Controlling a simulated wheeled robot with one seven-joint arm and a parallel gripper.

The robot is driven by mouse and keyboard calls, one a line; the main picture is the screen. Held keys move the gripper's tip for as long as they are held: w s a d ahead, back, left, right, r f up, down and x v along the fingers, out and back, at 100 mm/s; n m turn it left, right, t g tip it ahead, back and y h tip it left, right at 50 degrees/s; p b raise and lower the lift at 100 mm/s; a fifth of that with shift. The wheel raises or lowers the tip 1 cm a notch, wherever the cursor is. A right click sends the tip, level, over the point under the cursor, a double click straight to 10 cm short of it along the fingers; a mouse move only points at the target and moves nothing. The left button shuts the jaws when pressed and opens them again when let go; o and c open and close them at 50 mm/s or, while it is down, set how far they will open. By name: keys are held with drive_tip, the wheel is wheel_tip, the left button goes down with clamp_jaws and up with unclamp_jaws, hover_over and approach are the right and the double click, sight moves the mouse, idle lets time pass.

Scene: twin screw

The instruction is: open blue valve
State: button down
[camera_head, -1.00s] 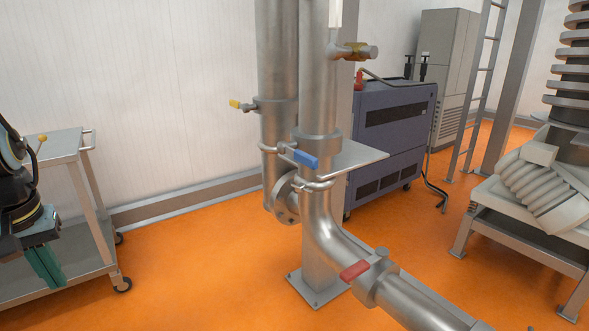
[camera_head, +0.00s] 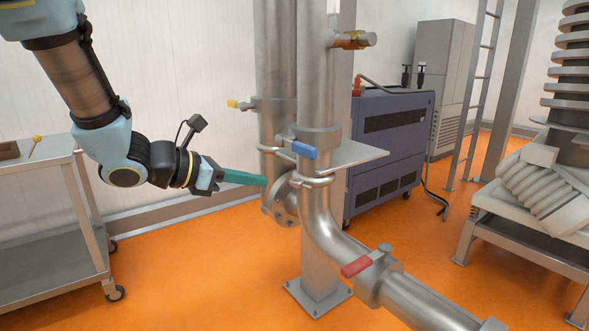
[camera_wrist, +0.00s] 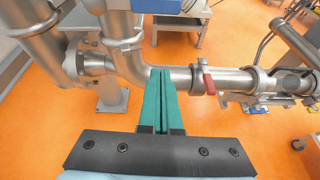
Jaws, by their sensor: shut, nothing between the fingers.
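In the wrist view my gripper (camera_wrist: 163,72) shows both green fingers side by side, reaching towards the pipework.
A red valve handle (camera_head: 356,266) sits on the lower pipe, and it also shows in the wrist view (camera_wrist: 209,80). A yellow handle (camera_head: 233,104) is on the rear pipe. A metal cart (camera_head: 50,225) stands at the left, a blue-grey cabinet (camera_head: 392,150) behind. Orange floor is open in front.

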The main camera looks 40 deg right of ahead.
sight(299, 145)
drive_tip(key=shift+w+d+r+n+h, duration=0.2)
drive_tip(key=shift+d+r+n+h, duration=0.15)
drive_tip(key=shift+d, duration=0.2)
drive_tip(key=shift+d, duration=0.1)
drive_tip(key=d+p, duration=0.4)
drive_tip(key=d, duration=0.5)
drive_tip(key=shift+s+r, duration=0.3)
drive_tip(key=shift+r, duration=0.05)
drive_tip(key=shift+d, duration=0.1)
drive_tip(key=shift+r+n+p, duration=0.25)
drive_tip(key=shift+r+p, duration=0.1)
drive_tip(key=shift+p, duration=0.05)
